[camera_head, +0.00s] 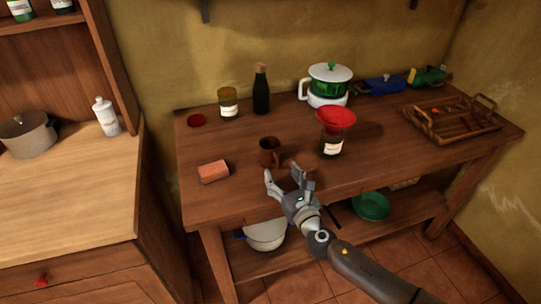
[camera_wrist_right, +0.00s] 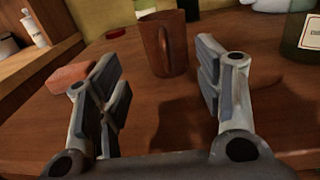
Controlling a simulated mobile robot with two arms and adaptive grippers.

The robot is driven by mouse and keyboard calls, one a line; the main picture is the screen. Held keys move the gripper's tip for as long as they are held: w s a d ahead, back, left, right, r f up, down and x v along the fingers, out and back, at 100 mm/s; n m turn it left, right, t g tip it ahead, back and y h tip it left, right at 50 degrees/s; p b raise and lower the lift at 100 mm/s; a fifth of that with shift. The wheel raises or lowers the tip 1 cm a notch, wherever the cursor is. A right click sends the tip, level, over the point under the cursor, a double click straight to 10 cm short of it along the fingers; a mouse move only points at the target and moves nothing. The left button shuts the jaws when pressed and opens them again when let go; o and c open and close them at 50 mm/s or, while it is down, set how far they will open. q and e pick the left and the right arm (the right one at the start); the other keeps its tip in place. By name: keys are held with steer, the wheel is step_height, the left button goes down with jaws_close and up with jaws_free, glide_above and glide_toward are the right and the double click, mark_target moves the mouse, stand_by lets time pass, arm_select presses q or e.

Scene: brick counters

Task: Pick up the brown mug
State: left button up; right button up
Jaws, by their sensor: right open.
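The brown mug (camera_head: 268,151) stands upright on the wooden table (camera_head: 240,196), near its front middle. In the right wrist view the mug (camera_wrist_right: 167,45) shows ahead of the fingers, between their tips, with its handle facing the camera. My right gripper (camera_head: 284,179) is open and empty at the table's front edge, just in front of the mug and apart from it. In the right wrist view its two fingers (camera_wrist_right: 160,70) are spread wide with bare table between them. My left gripper is not in view.
A reddish block (camera_head: 213,172) lies left of the mug. A jar with a red funnel (camera_head: 334,120) stands to the right. A dark bottle (camera_head: 261,90), a labelled jar (camera_head: 228,104) and a green-and-white pot (camera_head: 328,86) stand behind. A wooden tray (camera_head: 453,132) is at right.

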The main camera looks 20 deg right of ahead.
mark_target(278, 163)
steer(key=shift+w+a, duration=0.15)
steer(key=shift+w, duration=1.1)
steer(key=w, duration=0.4)
steer(key=shift+d+r, duration=0.1)
steer(key=shift+d, duration=0.1)
steer(key=shift+w, duration=0.5)
jaws_close()
